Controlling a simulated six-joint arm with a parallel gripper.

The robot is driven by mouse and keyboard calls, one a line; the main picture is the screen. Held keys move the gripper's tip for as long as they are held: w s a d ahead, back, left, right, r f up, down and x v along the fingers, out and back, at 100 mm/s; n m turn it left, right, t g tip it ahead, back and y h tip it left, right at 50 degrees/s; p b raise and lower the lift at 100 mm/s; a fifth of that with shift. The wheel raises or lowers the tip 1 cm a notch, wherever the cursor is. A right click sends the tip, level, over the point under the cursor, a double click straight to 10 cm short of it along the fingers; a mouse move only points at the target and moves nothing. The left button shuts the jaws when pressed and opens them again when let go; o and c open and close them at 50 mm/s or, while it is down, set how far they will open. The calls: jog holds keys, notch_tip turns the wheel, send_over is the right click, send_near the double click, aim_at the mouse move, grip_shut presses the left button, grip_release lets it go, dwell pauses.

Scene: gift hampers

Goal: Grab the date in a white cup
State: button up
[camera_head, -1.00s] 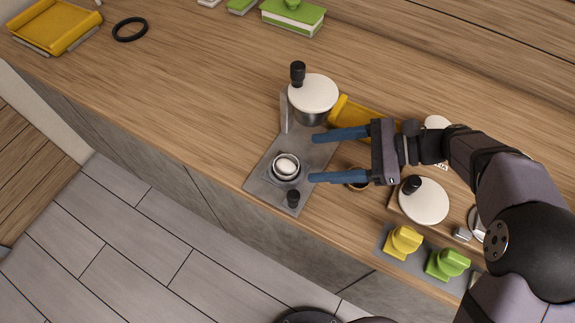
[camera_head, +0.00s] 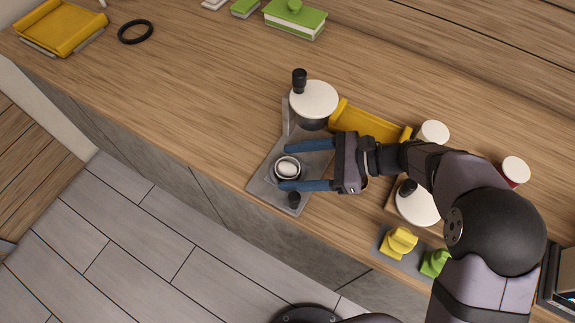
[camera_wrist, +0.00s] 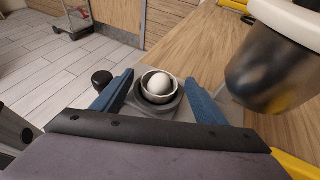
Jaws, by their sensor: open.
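A small round cup (camera_head: 287,179) with a pale rim sits on a grey plate (camera_head: 265,190) near the counter's front edge. A smooth white egg-shaped thing (camera_head: 288,167) lies in it; I cannot see a date. My gripper (camera_head: 284,167) has its blue fingers open, one on each side of the cup. In the wrist view the cup (camera_wrist: 158,98) with the white thing (camera_wrist: 159,84) shows between the open fingertips (camera_wrist: 160,77). The fingers appear apart from the cup; I cannot tell their exact height against it.
A black knob (camera_head: 294,199) stands on the plate in front of the cup. A white-lidded metal pot (camera_head: 314,100) stands behind it, close to the fingers. A yellow tray (camera_head: 370,120) lies behind my wrist.

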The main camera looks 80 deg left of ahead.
aim_at(296, 168)
jog(key=shift+c, duration=0.2)
jog(key=c, duration=1.1)
jog(key=shift+o, duration=0.2)
jog(key=shift+r, duration=0.15)
notch_tip(296, 168, up, 18)
jog(key=b, duration=0.3)
